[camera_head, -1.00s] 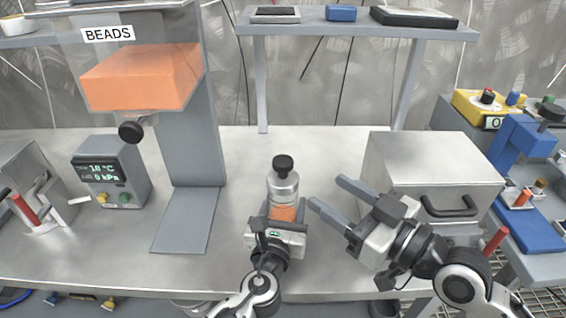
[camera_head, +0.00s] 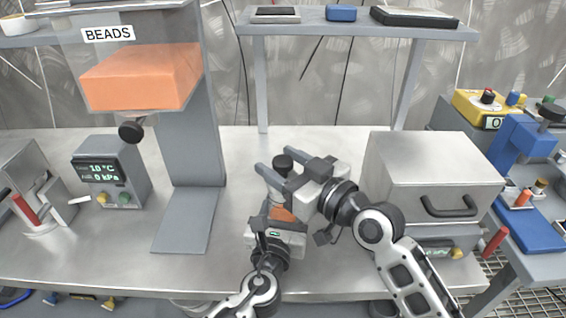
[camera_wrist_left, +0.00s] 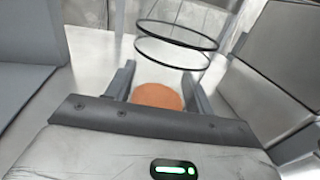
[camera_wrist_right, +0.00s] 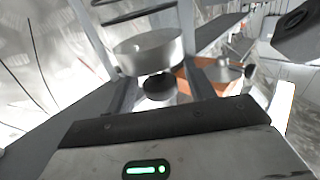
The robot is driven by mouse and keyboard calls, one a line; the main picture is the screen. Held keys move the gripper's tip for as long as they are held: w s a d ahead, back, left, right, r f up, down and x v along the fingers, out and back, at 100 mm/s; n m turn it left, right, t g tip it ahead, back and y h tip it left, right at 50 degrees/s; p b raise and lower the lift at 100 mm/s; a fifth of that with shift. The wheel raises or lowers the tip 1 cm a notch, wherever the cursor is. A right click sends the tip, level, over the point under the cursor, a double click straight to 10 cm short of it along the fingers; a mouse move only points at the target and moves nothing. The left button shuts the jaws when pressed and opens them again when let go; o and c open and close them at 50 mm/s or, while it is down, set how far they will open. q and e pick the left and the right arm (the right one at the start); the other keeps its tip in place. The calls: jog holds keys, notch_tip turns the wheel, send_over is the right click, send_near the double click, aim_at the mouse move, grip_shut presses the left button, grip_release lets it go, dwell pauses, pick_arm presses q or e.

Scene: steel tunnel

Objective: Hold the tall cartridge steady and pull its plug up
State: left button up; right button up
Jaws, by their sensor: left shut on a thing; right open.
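The tall cartridge (camera_head: 282,213) stands upright on the steel bench, with an orange fill showing low in it. My left gripper (camera_head: 284,221) is shut around its lower body from the front. In the left wrist view the orange fill (camera_wrist_left: 157,97) shows between the fingers, with dark rings beyond. The plug's black knob (camera_head: 282,164) is at the top of the cartridge. My right gripper (camera_head: 275,161) is open, its fingers on either side of the knob. In the right wrist view a dark knob (camera_wrist_right: 158,87) shows between the fingers. The cartridge's silver top is largely hidden by my right gripper.
The BEADS hopper (camera_head: 140,78) with orange contents and a black knob stands at the left, above a small display unit (camera_head: 110,175). A steel box with a handle (camera_head: 432,172) stands at the right. A shelf (camera_head: 350,27) is behind. The bench behind the cartridge is clear.

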grip_shut()
jog(key=shift+r, duration=0.55)
grip_release()
jog(key=v, duration=1.2)
pick_arm(q)
jog(key=o, duration=1.2)
jog(key=shift+c, duration=0.2)
